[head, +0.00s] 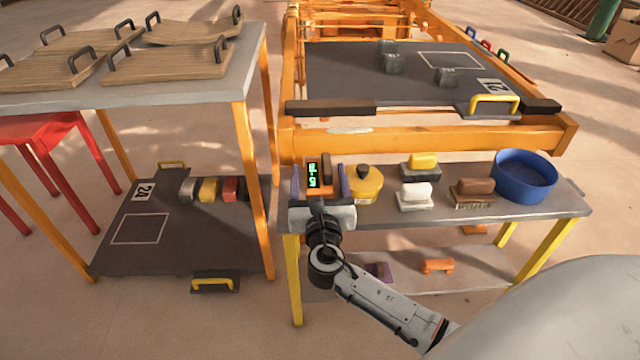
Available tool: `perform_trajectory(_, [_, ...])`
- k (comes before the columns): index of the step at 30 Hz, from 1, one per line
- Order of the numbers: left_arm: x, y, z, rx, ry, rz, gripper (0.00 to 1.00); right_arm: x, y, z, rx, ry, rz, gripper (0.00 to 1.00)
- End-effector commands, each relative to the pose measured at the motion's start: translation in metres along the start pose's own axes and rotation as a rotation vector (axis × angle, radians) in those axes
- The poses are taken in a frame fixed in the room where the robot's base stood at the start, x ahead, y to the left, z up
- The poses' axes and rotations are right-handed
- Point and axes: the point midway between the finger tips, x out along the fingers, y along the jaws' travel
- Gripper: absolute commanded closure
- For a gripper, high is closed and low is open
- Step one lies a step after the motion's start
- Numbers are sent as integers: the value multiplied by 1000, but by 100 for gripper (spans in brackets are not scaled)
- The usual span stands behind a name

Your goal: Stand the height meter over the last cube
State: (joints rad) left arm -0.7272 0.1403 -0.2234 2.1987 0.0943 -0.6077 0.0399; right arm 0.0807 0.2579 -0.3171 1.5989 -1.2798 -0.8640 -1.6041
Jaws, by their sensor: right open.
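The height meter (313,176), an orange device with a lit green display, stands at the left end of the grey side table. My right gripper (319,172) is open, with one finger on each side of the meter; whether they touch it I cannot tell. Grey cubes (446,77) sit on the dark press board (340,75) at the back: one near the white outlined square, and two (388,47) (394,64) close together farther left. More cubes, grey, yellow (209,189), red and dark, lie in a row on the lower left board (180,250). My left gripper is not in view.
Right of the meter on the side table (375,210) are a yellow round container (365,187), several brushes or blocks (415,197) and a blue bowl (525,177). The orange press frame (420,140) rises behind. Wooden boards (165,62) lie on the left table.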

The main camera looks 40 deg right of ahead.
Motion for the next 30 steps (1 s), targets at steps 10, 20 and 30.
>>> perform_trajectory(10, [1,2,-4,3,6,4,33,1,0,0,0,1,0,50])
perform_trajectory(20, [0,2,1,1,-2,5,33,1,0,2,1,-3,0,90])
perform_trajectory(30, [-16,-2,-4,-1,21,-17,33,1,0,40,4,-5,1,90])
